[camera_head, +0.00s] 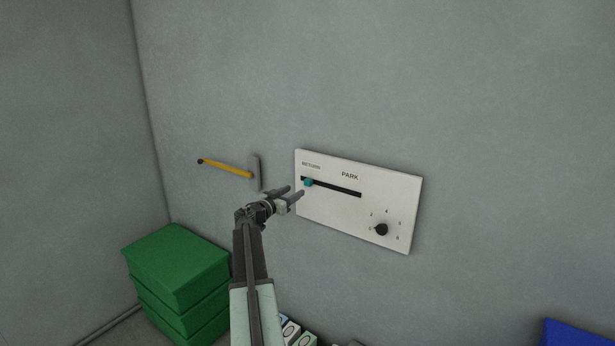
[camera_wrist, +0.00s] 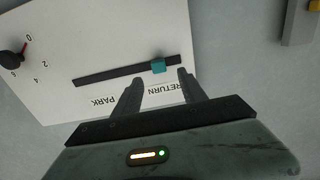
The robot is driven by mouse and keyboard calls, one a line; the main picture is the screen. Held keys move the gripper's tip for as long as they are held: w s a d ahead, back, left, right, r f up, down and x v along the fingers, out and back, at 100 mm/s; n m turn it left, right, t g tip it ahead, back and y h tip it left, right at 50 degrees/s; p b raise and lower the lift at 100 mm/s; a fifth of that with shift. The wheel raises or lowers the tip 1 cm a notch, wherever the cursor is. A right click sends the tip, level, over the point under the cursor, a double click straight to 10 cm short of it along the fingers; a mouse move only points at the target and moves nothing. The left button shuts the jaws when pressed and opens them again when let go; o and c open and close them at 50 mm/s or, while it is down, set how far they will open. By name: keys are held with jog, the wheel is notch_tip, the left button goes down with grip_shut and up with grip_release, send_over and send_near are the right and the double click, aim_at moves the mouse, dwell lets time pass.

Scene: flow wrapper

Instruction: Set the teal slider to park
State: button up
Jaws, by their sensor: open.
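The teal slider (camera_head: 308,183) sits near the left end of a black slot (camera_head: 340,190) on a white panel (camera_head: 330,219), under the word RETURN. The word PARK (camera_head: 349,175) is printed farther right, above the slot. My gripper (camera_head: 296,193) is open and empty in front of the panel's left part. In the wrist view the panel appears turned over; the teal slider (camera_wrist: 158,66) lies just beyond the fingertips, between their lines, closer to one finger (camera_wrist: 187,84). The fingers do not appear to hold it; contact cannot be told.
A black knob (camera_head: 381,229) with numbers around it is at the panel's lower right. A yellow lever (camera_head: 226,169) on a grey mount sticks out at the left. Green stacked boxes (camera_head: 178,267) stand lower left, and a blue object (camera_head: 577,333) is lower right.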

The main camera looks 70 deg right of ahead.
aim_at(307, 183)
jog(key=x, duration=0.8)
jog(key=shift+s+d+r, duration=0.25)
grip_shut()
dwell(1.0)
